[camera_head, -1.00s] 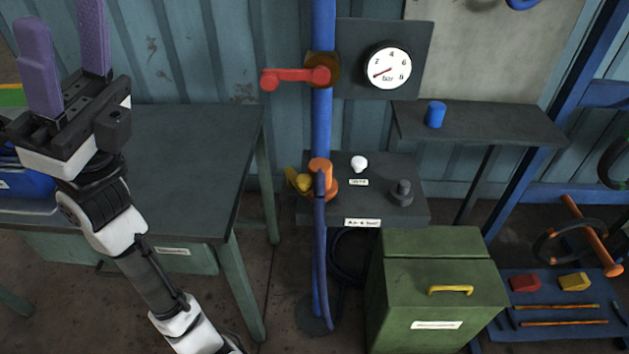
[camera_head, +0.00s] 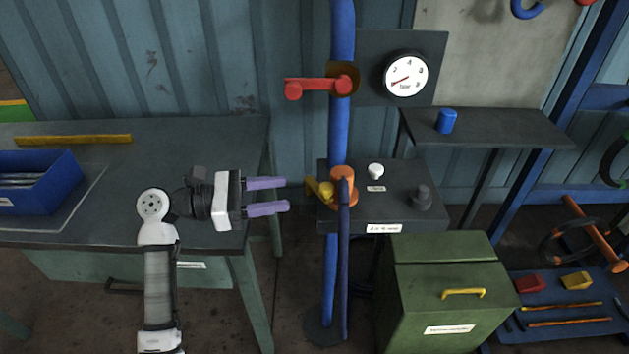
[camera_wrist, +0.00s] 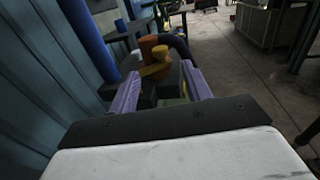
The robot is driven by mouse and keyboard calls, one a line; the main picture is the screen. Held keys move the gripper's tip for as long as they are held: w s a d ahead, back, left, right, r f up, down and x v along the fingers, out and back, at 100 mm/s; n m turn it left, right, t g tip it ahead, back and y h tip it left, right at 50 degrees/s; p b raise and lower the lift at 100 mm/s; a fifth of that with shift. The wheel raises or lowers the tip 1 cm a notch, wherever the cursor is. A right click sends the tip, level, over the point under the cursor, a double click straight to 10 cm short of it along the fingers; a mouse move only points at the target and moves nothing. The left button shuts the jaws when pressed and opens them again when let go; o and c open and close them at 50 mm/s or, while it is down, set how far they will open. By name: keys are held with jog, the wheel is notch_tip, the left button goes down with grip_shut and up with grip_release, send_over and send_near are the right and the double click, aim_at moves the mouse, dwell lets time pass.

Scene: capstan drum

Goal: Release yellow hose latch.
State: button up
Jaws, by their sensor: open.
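The yellow hose latch (camera_head: 322,189) sits on the left side of an orange coupling (camera_head: 343,181) on the blue vertical pipe. A dark blue hose (camera_head: 344,255) hangs down from the coupling. My gripper (camera_head: 280,195) is open and empty, level with the latch and a short gap to its left, with its purple fingers pointing right at it. In the wrist view the latch (camera_wrist: 155,70) and the orange coupling (camera_wrist: 150,46) show beyond and between the fingers (camera_wrist: 160,88). The fingers do not appear to touch the latch.
A red valve lever (camera_head: 318,87) is above on the blue pipe (camera_head: 341,120). A grey box (camera_head: 400,208) with a white knob is right of the coupling. A workbench (camera_head: 110,165) lies under my arm at left. A green cabinet (camera_head: 430,300) stands below right.

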aim_at(315, 189)
jog(key=shift+w+d+p, duration=0.25)
jog(key=shift+d+p, duration=0.2)
jog(key=shift+d, duration=0.9)
jog(key=shift+w+d+p, duration=0.2)
jog(key=shift+d+p, duration=0.3)
jog(key=shift+d, duration=0.8)
jog(key=shift+w+d+p, duration=0.25)
jog(key=shift+d+p, duration=0.2)
jog(key=shift+d, duration=0.9)
jog(key=shift+c, duration=0.2)
grip_shut()
